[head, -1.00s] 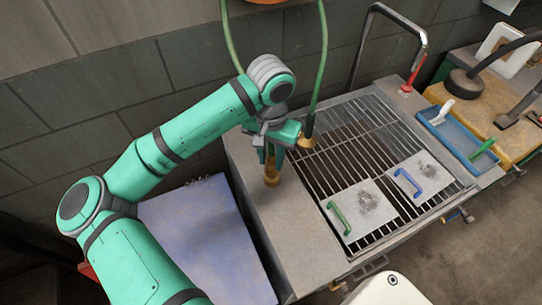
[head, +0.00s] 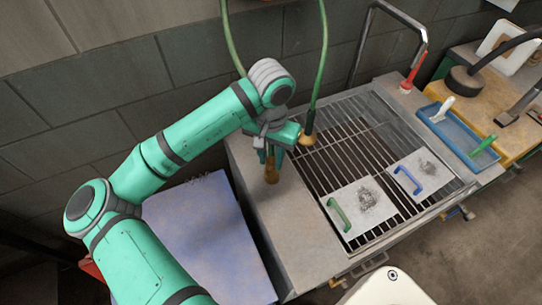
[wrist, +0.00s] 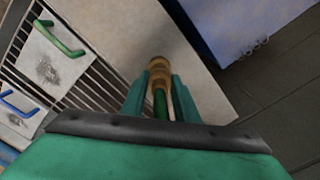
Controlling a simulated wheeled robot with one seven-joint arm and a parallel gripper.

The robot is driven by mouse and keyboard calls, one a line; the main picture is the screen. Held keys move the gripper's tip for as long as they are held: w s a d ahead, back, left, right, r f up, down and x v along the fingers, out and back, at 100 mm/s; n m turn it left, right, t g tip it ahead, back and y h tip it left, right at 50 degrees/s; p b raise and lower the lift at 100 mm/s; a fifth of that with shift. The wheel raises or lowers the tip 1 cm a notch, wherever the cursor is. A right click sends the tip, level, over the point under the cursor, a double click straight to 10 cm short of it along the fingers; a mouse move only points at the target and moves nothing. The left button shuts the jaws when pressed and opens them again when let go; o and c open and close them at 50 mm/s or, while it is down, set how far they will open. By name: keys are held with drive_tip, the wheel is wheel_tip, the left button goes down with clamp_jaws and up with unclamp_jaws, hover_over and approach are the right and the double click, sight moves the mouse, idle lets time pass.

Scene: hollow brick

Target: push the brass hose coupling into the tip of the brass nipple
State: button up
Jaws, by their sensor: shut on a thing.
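My gripper (head: 270,160) points down over the left end of the metal counter, with its green fingers shut on a brass fitting (head: 271,177), which looks like the hose coupling. In the wrist view the brass fitting (wrist: 159,66) sticks out past the fingertips (wrist: 160,92), with green showing behind it between the fingers. Another brass fitting (head: 307,140) is at the lower end of a hanging green hose, right of my gripper. I cannot tell whether it is the nipple, or whether the held fitting touches anything.
A slatted grate (head: 352,150) fills the counter (head: 290,235) to the right, with two plates with green (head: 360,204) and blue (head: 425,172) handles. A blue-grey box (head: 205,235) stands left of the counter. A blue tray (head: 455,135) lies at the far right.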

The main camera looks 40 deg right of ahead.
drive_tip(key=shift+f, duration=0.3)
drive_tip(key=o, duration=1.2)
wheel_tip(320, 180, up, 11)
drive_tip(key=shift+f, duration=0.1)
